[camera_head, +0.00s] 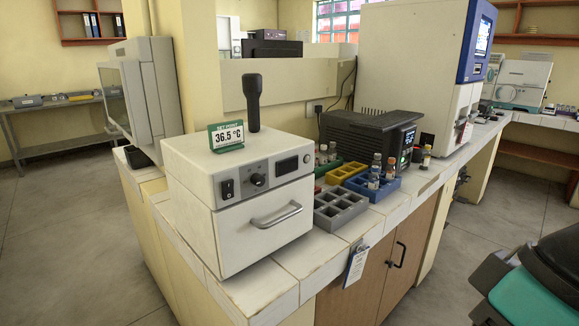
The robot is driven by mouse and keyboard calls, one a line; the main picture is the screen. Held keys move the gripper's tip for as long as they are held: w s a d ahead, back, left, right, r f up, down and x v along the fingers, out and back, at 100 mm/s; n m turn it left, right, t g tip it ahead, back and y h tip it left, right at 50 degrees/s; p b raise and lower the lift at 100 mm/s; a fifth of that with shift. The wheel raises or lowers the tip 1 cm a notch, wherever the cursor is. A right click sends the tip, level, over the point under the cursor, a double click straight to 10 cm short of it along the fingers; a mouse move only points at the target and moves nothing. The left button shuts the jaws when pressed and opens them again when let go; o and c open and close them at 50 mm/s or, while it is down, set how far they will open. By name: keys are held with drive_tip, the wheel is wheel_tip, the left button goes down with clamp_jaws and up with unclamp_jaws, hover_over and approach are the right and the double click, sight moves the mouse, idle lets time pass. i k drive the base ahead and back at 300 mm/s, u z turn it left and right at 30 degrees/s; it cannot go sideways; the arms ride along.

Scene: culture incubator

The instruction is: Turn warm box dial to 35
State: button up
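The warm box (239,236) is a white cabinet standing on the near end of the tiled counter. Its small dark round dial (258,180) sits on the upper front panel, between a black rocker switch (227,188) and a small dark display (286,165). The dial's pointer and scale are too small to read. A green-framed card (226,136) on top reads 36.5 °C, under a small heading that looks like "set point". A curved metal handle (277,215) crosses the shut front door. My gripper is not in view.
A black upright object (252,100) stands on or behind the box top. Right of the box are a grey rack (340,208), a blue rack (373,185) with vials and a black device (369,137). A green and black object (535,290) fills the lower right corner. Floor is clear before the counter.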

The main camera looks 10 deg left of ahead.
sight(258, 180)
drive_tip(key=z, duration=1.95)
drive_tip(key=k, duration=0.75)
drive_tip(key=u, duration=1.45)
drive_tip(key=i, duration=0.5)
drive_tip(key=z, duration=0.1)
